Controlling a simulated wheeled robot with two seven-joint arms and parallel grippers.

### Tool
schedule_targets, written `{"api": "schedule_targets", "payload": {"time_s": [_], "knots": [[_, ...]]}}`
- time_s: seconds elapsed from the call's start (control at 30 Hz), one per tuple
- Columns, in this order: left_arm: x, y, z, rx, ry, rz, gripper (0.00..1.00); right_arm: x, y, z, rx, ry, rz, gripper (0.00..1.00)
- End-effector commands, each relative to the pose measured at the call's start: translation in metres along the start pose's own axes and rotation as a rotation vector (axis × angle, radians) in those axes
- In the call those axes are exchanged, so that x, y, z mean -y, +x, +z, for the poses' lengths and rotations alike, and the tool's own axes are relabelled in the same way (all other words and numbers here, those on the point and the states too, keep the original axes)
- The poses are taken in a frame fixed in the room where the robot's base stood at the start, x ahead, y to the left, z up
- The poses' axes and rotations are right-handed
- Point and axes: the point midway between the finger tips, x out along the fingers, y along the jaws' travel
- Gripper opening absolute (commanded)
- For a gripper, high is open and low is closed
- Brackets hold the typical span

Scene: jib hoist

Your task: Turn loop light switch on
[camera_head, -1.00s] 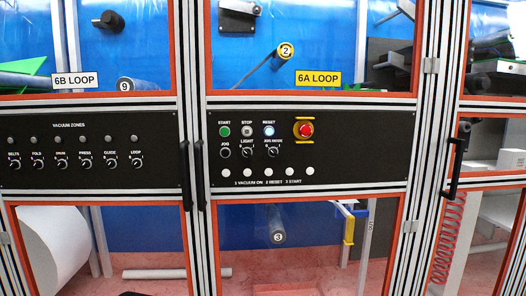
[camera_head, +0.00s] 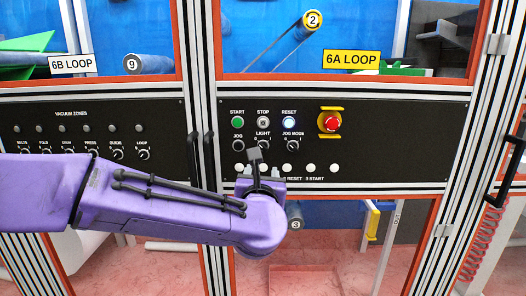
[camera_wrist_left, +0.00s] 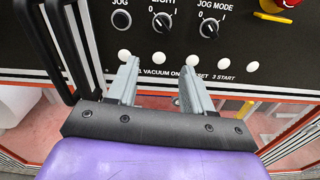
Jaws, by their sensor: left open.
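The LIGHT switch (camera_wrist_left: 163,22) is a round black knob marked 0 and 1 on the black panel under the 6A LOOP sign (camera_head: 351,60). In the head view its label is visible, but my gripper partly covers the knob. I cannot tell surely which mark its pointer faces. My left gripper (camera_wrist_left: 158,85) is open and empty, its two grey fingers spread, pointing at the panel below the LIGHT knob, apart from it. It also shows in the head view (camera_head: 262,172), at the row of white buttons. My right gripper is not in view.
A red emergency stop (camera_head: 329,122) is to the right. Black door handles (camera_wrist_left: 58,40) stand out at the left. White buttons (camera_wrist_left: 157,58) line the panel below the knobs.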

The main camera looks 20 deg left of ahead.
Motion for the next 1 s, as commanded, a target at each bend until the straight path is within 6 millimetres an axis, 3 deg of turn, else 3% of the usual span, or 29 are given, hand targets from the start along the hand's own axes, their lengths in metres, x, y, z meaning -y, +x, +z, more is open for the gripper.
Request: {"api": "schedule_targets", "payload": {"time_s": [0.03,0.13,0.6,0.97,1.0], "knots": [[-0.001,-0.003,0.018,0.021,-0.057,0.002,0.51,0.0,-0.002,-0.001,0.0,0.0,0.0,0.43],[-0.002,0.0,0.03,0.034,-0.107,0.003,0.51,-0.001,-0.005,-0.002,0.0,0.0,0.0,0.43],[-0.002,0.09,0.032,0.032,-0.101,0.003,0.51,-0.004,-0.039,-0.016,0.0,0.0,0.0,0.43],[-0.002,0.1,0.029,0.033,-0.1,0.002,0.51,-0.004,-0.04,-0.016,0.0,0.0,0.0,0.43],[-0.002,0.1,0.029,0.033,-0.1,0.002,0.38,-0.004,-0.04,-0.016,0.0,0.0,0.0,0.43]]}}
